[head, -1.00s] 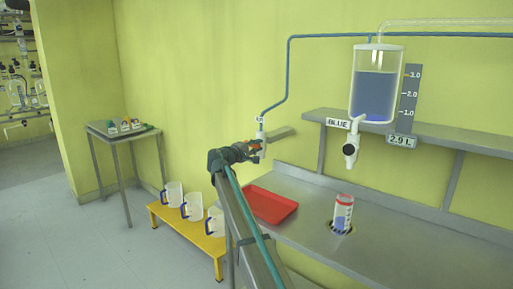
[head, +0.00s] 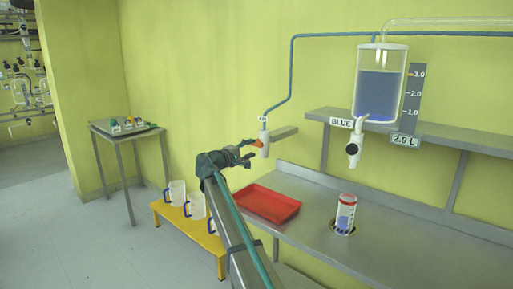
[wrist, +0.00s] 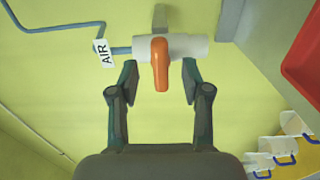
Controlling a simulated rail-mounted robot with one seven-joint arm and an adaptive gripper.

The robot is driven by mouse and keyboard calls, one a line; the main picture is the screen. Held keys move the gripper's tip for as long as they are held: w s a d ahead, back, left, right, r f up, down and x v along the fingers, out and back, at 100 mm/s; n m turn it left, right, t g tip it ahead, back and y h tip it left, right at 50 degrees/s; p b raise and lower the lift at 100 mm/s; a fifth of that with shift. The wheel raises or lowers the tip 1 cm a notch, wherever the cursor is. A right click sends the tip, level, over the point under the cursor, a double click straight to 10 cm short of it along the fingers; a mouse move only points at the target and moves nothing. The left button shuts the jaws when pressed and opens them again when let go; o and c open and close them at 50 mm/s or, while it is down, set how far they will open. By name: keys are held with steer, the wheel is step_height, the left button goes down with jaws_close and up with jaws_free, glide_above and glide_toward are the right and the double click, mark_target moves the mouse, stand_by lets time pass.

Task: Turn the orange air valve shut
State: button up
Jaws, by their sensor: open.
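The orange valve handle (head: 254,143) is on the white valve body (head: 264,146) at the lower end of the blue air line. In the wrist view, the orange handle (wrist: 160,65) lies across the white body (wrist: 188,47), at about a right angle to it. The AIR tag (wrist: 104,53) hangs on the line to its left. My gripper (head: 244,154) is open, just left of and below the valve. In the wrist view, my gripper's fingers (wrist: 160,80) are spread on either side of the handle's lower end, and gaps show between them and it.
A grey bracket (head: 284,132) is behind the valve. A red tray (head: 267,205) and a bottle (head: 345,213) are on the steel bench. The blue-liquid vessel (head: 380,85) hangs to the right. Jugs (head: 195,207) stand on a yellow bench below.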

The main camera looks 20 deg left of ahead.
steer(key=v, duration=0.5)
steer(key=shift+s+a, duration=0.15)
steer(key=shift+s, duration=0.2)
